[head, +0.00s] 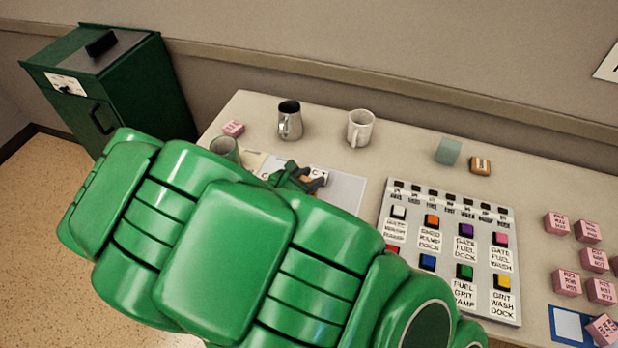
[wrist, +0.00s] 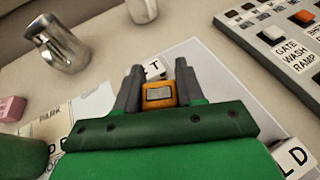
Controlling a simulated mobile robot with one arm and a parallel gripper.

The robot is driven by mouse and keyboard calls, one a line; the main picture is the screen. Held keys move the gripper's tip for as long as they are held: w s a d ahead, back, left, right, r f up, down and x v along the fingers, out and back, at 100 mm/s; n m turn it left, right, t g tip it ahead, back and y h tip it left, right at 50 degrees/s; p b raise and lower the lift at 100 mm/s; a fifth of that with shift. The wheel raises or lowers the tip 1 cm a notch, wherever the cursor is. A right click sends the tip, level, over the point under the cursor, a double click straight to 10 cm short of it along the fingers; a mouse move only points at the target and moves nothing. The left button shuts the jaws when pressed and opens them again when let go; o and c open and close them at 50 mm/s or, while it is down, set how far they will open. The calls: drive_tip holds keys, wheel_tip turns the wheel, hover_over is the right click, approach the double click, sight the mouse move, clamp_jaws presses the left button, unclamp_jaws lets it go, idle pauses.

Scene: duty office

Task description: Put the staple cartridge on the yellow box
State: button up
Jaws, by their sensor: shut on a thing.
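My gripper (wrist: 158,76) is shut on a small orange block with a grey face, which I take as the staple cartridge (wrist: 159,95). In the head view my gripper (head: 308,178) is over the pale lettered mat, left of the button board, with a bit of orange between its fingers. I cannot tell whether the cartridge touches the mat. The yellow box (head: 503,282) is a small yellow block at the lower right of the board, above a label reading GRIT WASH DOCK. It is clear of my gripper and does not show in the wrist view.
The board (head: 398,207) carries several other coloured blocks. A metal jug (head: 290,122) and white mug (head: 360,128) stand behind my gripper. A teal cube (head: 448,152) and tan block (head: 481,166) lie behind the board. Several pink cubes (head: 557,223) are at right. My arm hides the table front.

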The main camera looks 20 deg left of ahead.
drive_tip(key=o, duration=1)
drive_tip(key=shift+f, duration=0.15)
drive_tip(key=shift+s+r, duration=0.1)
drive_tip(key=shift+r, duration=0.1)
drive_tip(key=v, duration=1.1)
drive_tip(key=shift+s+a+r, duration=0.15)
drive_tip(key=shift+s+a, duration=0.05)
drive_tip(key=shift+s, duration=0.1)
